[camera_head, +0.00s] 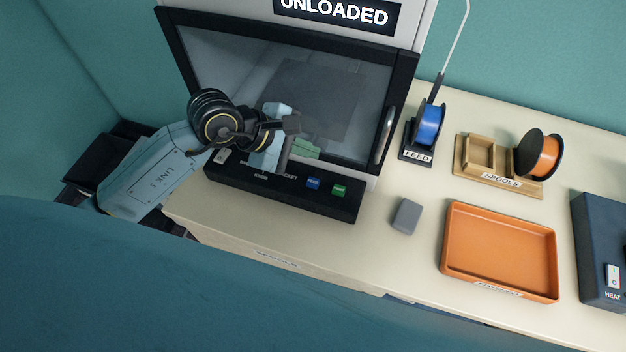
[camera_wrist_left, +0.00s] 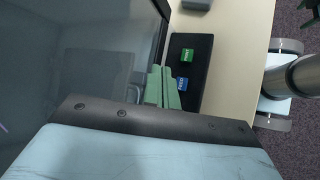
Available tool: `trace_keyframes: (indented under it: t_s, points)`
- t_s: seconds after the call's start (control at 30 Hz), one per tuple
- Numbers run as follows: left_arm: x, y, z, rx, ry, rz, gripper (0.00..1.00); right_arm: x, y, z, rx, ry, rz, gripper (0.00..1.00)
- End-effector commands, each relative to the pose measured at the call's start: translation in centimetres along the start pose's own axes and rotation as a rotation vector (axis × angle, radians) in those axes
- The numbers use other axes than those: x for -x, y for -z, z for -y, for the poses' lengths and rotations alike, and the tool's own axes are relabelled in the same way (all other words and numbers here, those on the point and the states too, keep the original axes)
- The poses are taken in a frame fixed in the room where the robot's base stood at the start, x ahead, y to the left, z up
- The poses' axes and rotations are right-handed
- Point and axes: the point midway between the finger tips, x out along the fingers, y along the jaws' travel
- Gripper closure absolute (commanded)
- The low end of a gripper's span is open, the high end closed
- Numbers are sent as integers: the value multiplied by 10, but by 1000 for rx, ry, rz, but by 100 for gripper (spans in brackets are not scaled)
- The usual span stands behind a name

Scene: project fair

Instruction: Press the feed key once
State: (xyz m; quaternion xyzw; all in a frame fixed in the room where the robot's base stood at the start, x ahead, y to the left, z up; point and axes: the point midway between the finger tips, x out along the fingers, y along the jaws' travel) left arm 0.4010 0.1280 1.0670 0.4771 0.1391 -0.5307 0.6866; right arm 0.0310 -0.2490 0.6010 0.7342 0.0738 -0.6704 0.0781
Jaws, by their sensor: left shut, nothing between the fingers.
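The black control panel (camera_head: 300,197) runs along the front of the printer-like machine. It carries a blue key (camera_head: 313,183), a green key (camera_head: 338,191) and a pale key (camera_head: 222,157); their lettering is too small to read. The blue key (camera_wrist_left: 182,84) and green key (camera_wrist_left: 187,56) also show in the left wrist view. My left gripper (camera_head: 306,148) is shut and empty, its green fingers beside the glass door, above and behind the blue key. In the left wrist view the fingers (camera_wrist_left: 163,86) are left of the keys, apart from them.
The machine's display (camera_head: 335,12) reads UNLOADED. Its glass door (camera_head: 360,100) is closed, with a handle (camera_head: 385,135) at right. On the table are a grey block (camera_head: 407,216), an orange tray (camera_head: 452,255), a blue spool (camera_head: 430,125), an orange spool (camera_head: 541,154) and a HEAT box (camera_head: 600,245).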

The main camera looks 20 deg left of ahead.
Motion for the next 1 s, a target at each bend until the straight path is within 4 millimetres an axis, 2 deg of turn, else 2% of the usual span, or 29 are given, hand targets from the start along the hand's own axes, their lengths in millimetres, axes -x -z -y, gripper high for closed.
trace_keyframes:
  t_s: [0.53, 1.0]
  points:
    - [-52, 37, 38, 1, -1, 0, 100, -54, -5, 1, 0, 0, 0, 31]
    - [-55, 40, 40, 1, -1, 1, 100, -58, -5, 1, 0, 0, 0, 31]
